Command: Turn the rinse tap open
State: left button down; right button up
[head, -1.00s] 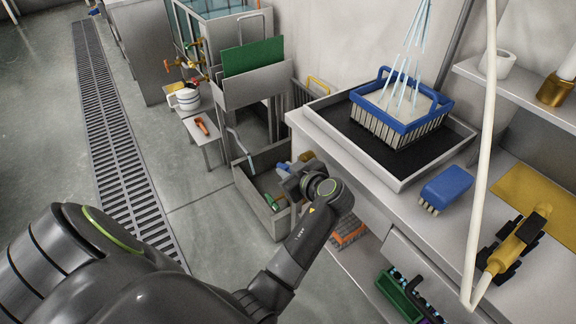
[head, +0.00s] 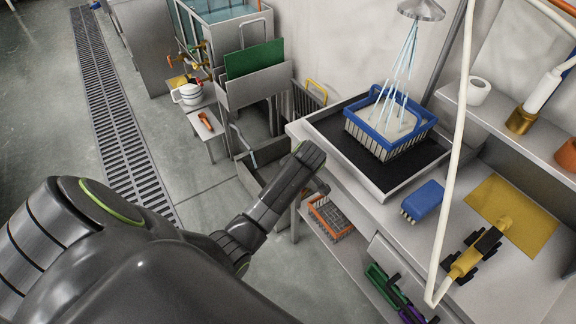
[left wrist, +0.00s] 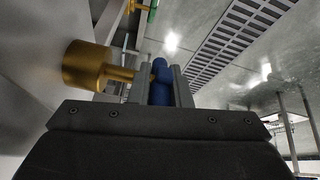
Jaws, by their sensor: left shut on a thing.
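In the left wrist view a brass tap body (left wrist: 88,66) comes from a pale surface at the left, its stem running to a blue handle (left wrist: 160,70). My left gripper (left wrist: 162,80) is shut on this blue handle, one grey finger on each side of it. In the head view my left arm reaches to the front left corner of the counter; its gripper and the handle are hidden there. Light blue water streams fall from a shower head (head: 420,10) over a blue-rimmed wire basket (head: 424,127). My right gripper is not in view.
The basket stands in a black-floored tray on the counter (head: 345,186). A blue brush (head: 422,200) and a yellow tool (head: 480,250) lie to its right. A small side table (head: 217,130) and a floor grate (head: 105,110) are at left, with bare floor around.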

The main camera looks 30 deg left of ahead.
pick_arm(q)
jog(key=h+p, duration=0.1)
jog(key=g+h+p, duration=0.1)
jog(key=p, duration=0.1)
jog(key=shift+a+r, duration=0.2)
jog(key=shift+r, duration=0.2)
jog(key=h+p, duration=0.1)
jog(key=g+h+p, duration=0.1)
jog(key=p, duration=0.1)
jog(key=shift+f+h, duration=0.25)
jog(key=shift+h, duration=0.05)
jog(key=shift+d+f+h, duration=0.1)
jog(key=shift+h, duration=0.2)
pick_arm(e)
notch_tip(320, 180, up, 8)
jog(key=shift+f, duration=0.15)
pick_arm(q)
jog(key=c, duration=1.3)
grip_release()
jog(key=shift+f, duration=0.1)
jog(key=shift+c, duration=0.2)
